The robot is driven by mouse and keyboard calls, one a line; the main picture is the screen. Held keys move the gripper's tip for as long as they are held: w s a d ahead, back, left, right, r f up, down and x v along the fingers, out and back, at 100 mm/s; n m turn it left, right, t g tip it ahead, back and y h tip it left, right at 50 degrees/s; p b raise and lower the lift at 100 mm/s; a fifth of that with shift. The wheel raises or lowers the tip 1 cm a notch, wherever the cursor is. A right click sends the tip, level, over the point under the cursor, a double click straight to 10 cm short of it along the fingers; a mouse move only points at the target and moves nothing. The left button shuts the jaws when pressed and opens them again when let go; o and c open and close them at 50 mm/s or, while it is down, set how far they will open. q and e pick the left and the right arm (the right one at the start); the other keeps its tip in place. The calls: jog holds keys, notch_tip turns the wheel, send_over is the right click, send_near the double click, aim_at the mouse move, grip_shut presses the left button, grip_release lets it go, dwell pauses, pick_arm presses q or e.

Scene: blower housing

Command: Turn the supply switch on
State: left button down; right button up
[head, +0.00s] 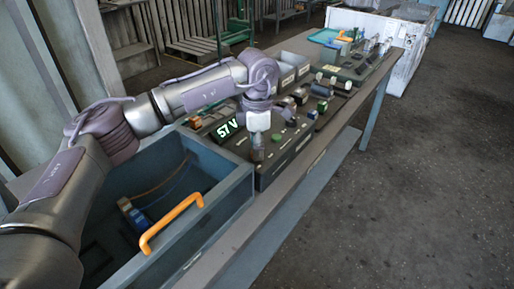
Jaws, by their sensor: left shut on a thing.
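The supply unit (270,172) is a dark box on the bench, with a lit green display (226,129) that appears to read "57 V". My left gripper (257,154) points down over the front part of its panel, just right of the display. Its fingers are shut on a small part there that looks like the supply switch. The fingers cover most of that part, so its position cannot be read. My right gripper is not in view.
An open blue-grey drawer or bin (232,200) with an orange handle (171,224) is in front, below my left arm. Several small blocks and knobs crowd the panels behind. Grey bins (291,66) stand further back. The floor at right is clear.

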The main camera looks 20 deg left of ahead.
pick_arm(q)
jog(key=shift+r, duration=0.1)
dwell(0.3)
jog(key=c, duration=0.8)
grip_release()
notch_tip(320, 180, up, 12)
